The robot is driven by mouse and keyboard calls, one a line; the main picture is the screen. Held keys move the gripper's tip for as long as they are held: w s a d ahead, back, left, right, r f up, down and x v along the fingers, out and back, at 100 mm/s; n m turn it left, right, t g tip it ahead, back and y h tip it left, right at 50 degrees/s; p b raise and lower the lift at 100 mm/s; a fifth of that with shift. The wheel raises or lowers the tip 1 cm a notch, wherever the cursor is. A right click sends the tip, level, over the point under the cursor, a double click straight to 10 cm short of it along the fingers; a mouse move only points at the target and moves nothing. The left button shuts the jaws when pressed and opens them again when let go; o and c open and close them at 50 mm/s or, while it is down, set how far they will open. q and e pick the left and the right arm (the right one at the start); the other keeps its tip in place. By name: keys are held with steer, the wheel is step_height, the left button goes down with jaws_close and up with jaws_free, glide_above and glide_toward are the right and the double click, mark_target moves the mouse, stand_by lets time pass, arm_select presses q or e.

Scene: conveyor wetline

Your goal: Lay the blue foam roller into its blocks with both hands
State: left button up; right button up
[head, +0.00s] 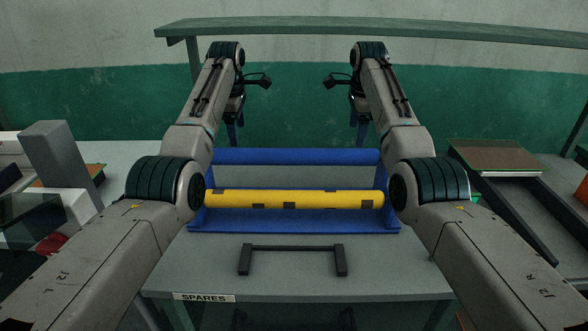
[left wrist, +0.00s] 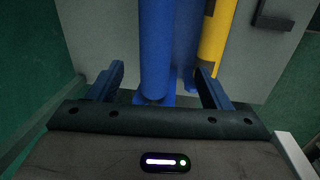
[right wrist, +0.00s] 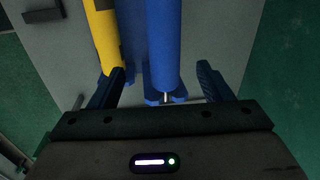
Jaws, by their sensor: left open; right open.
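The blue foam roller (head: 298,156) lies level across the back of the blue stand (head: 300,226), behind a yellow roller with dark patches (head: 290,199). My left gripper (head: 233,135) is open above the roller's left end. In the left wrist view the blue roller (left wrist: 156,50) runs between the open fingers (left wrist: 160,85). My right gripper (head: 358,135) is open above the right end. In the right wrist view the roller (right wrist: 163,45) lies between the fingers (right wrist: 163,85), with a thin metal pin at its end. My arms partly hide the stand's sides; I cannot tell how the ends are seated.
A dark U-shaped handle (head: 292,248) lies on the grey table (head: 300,280) in front of the stand. A green overhead rail (head: 380,29) crosses behind.

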mark_target(242, 149)
arm_select(q)
steer(key=shift+w+d+r, duration=0.2)
steer(key=shift+w+r, duration=0.2)
steer(key=shift+w, duration=0.05)
arm_select(e)
steer(key=shift+w+a+r, duration=0.25)
steer(key=shift+w+r, duration=0.15)
steer(key=shift+r, duration=0.05)
arm_select(q)
steer(key=shift+r, duration=0.15)
arm_select(e)
steer(key=shift+r, duration=0.1)
arm_select(q)
steer(key=shift+s, duration=0.2)
arm_select(e)
steer(key=shift+s, duration=0.2)
arm_select(q)
steer(key=f, duration=0.3)
steer(key=w+f, duration=0.1)
steer(key=f, duration=0.6)
steer(key=shift+w+f, duration=0.25)
steer(key=shift+f, duration=0.05)
arm_select(e)
steer(key=f, duration=0.3)
steer(key=w+f, duration=0.1)
steer(key=f, duration=0.6)
steer(key=shift+w+f, duration=0.25)
